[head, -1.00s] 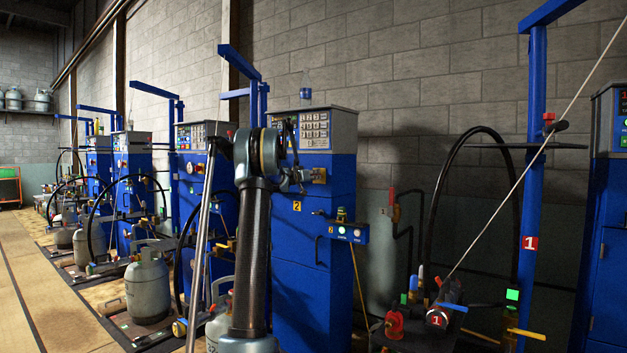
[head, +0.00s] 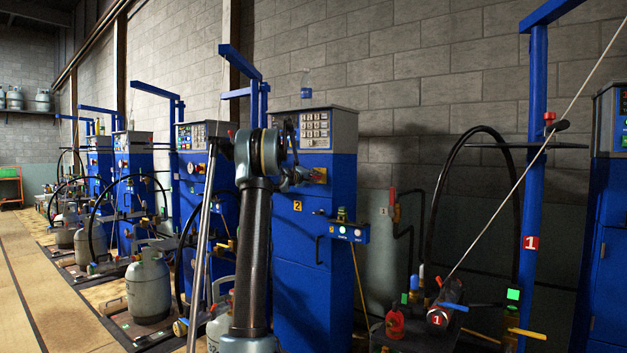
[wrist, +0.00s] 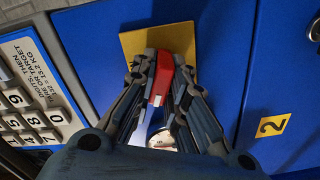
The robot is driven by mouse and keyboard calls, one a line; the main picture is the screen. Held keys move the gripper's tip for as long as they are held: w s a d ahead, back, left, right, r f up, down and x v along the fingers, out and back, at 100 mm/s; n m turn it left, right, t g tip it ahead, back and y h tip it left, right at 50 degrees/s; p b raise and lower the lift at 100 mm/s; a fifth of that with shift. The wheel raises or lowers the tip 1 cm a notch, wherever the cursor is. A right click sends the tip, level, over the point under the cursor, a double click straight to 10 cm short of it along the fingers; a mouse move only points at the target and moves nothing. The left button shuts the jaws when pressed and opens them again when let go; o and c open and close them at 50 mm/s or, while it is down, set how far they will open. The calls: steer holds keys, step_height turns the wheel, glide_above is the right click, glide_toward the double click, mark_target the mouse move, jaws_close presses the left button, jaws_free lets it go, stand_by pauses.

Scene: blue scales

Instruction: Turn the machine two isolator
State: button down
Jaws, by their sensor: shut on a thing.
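The isolator of machine two is a red handle (wrist: 182,62) with a pale end, on a yellow plate (wrist: 132,45) on the blue cabinet. My gripper (wrist: 166,66) is shut on the red handle, with a finger on each side of it in the wrist view. In the head view the gripper (head: 301,177) reaches the yellow plate (head: 321,175) from the left, below the keypad. Machine two (head: 313,235) is a blue cabinet with a yellow "2" label (head: 297,206). The fingers hide part of the handle.
A keypad (wrist: 28,105) is left of my gripper in the wrist view. A small blue button box (head: 350,232) juts out lower right on machine two. Machine one's blue post (head: 533,190) and hose stand at right. Grey gas cylinders (head: 148,290) stand at left.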

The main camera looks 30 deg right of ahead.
steer(key=shift+w+a+f+n, duration=0.15)
steer(key=shift+n, duration=0.95)
steer(key=shift+w+a+f+n, duration=0.1)
steer(key=shift+n, duration=1)
steer(key=c, duration=1.6)
jaws_free()
steer(key=shift+s+d, duration=0.1)
steer(key=v, duration=1.2)
